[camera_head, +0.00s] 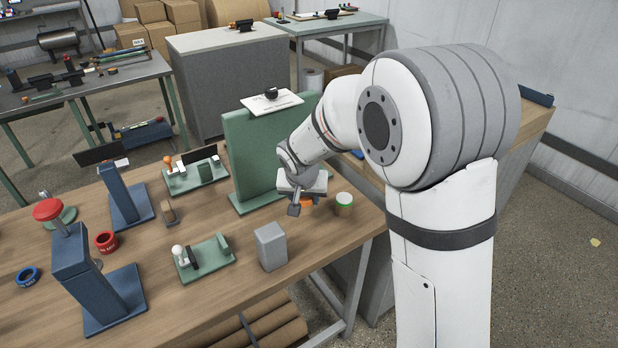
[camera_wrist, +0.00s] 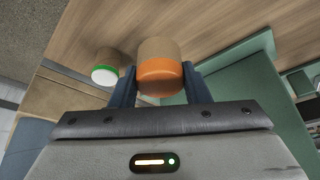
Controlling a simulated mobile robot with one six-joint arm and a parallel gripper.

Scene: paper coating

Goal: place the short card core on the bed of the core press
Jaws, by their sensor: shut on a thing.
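My gripper (camera_wrist: 158,82) is shut on a brown card core with an orange end (camera_wrist: 160,76), one finger on each side. In the head view my gripper (camera_head: 303,196) is low over the right part of the bench, and a bit of the core's orange end (camera_head: 307,202) shows under it. A second card core with a green and white end (camera_head: 344,203) stands just right of it; it also shows in the wrist view (camera_wrist: 107,69). I cannot tell the cores' lengths apart surely. The likely core press, a blue stand with a red knob (camera_head: 48,209), is at the left; its bed is partly hidden.
A green upright panel (camera_head: 250,150) stands close behind my gripper. A grey block (camera_head: 270,246), two green fixtures (camera_head: 205,258) (camera_head: 195,174), a second blue stand (camera_head: 122,198), and red (camera_head: 106,241) and blue rings (camera_head: 28,277) stand leftward. Bare bench (camera_head: 330,240) lies at the front right.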

